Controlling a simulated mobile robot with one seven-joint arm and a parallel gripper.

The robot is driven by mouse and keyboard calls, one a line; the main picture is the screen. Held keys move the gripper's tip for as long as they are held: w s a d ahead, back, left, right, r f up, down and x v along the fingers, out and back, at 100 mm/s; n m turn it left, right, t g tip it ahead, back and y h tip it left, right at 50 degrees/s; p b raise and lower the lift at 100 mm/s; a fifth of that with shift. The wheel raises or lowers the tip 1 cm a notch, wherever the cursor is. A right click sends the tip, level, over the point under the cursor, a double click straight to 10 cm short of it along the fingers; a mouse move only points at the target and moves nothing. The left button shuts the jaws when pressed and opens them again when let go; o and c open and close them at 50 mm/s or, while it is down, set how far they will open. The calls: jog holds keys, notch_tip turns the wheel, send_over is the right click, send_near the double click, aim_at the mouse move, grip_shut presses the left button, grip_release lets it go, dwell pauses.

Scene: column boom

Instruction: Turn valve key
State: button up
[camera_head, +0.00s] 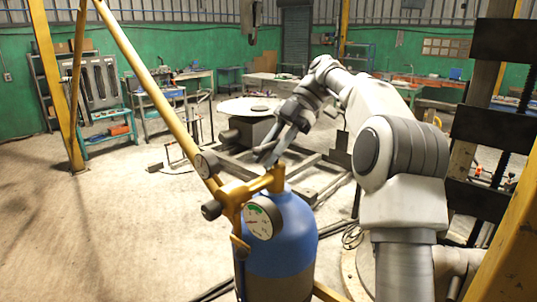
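A blue gas cylinder (283,240) stands upright at the bottom centre. A brass valve body (248,188) sits on its top, with a round stub at its right end. I cannot make out a separate valve key. Whether the fingers touch the valve, and how far apart they are, is unclear.
Yellow frame beams (150,85) cross on the left, and one passes close behind the valve. A round white table (250,107) on a low metal frame stands behind my gripper. A dark metal rack (495,125) is at the right. The floor (100,230) at the left is clear.

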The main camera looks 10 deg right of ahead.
jog(key=o, duration=0.3)
jog(key=shift+f, duration=0.15)
